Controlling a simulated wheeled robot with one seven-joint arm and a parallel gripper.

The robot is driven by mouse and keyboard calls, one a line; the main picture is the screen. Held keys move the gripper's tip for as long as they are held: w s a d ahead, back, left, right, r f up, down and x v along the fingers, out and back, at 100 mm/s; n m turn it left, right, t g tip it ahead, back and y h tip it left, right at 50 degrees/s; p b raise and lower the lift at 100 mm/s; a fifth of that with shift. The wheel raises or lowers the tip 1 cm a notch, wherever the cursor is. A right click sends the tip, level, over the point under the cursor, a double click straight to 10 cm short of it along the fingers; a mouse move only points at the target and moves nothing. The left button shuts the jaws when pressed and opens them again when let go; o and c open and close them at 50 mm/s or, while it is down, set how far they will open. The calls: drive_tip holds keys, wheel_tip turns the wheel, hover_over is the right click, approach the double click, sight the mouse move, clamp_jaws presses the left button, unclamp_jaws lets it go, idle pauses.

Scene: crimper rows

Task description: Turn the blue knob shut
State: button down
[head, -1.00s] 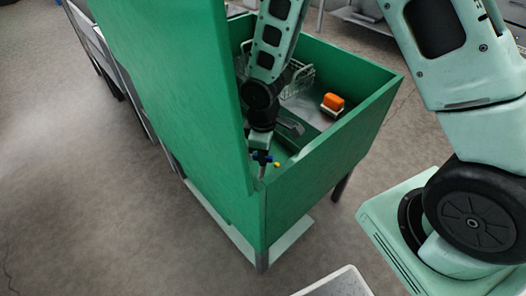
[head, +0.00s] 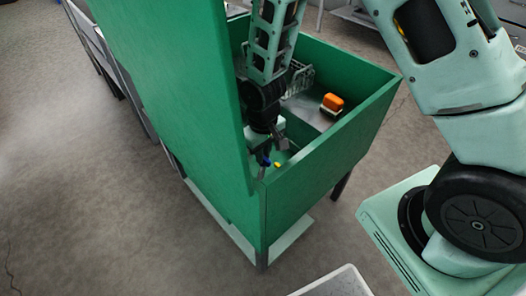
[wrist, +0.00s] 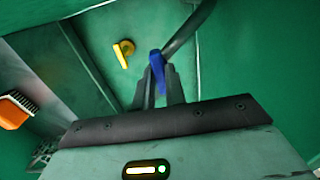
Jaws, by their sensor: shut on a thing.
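The blue knob (wrist: 157,63) is a narrow lever-like handle, between my gripper's fingertips in the wrist view. A dark grey pipe runs from beside it to the upper right. My gripper (wrist: 160,82) is shut on the knob. In the head view my gripper (head: 266,151) reaches down inside the green box, close to its near left corner, and a bit of the blue knob (head: 265,160) shows below the fingers. The fingers and wrist hide part of the knob and what it is mounted on.
A yellow handle (wrist: 123,52) is on the green surface left of the knob. An orange-topped brush (head: 332,102) and a wire rack (head: 299,79) are farther back in the box. The tall green panel (head: 175,90) and the box's near wall (head: 320,150) stand close around my gripper.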

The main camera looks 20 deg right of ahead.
idle(0.4)
drive_tip(key=c, duration=1.4)
unclamp_jaws()
drive_tip(key=shift+c, duration=0.2)
wheel_tip(320, 180, up, 18)
drive_tip(key=p, duration=0.1)
drive_tip(key=shift+f+p, duration=0.25)
drive_tip(key=shift+p, duration=0.1)
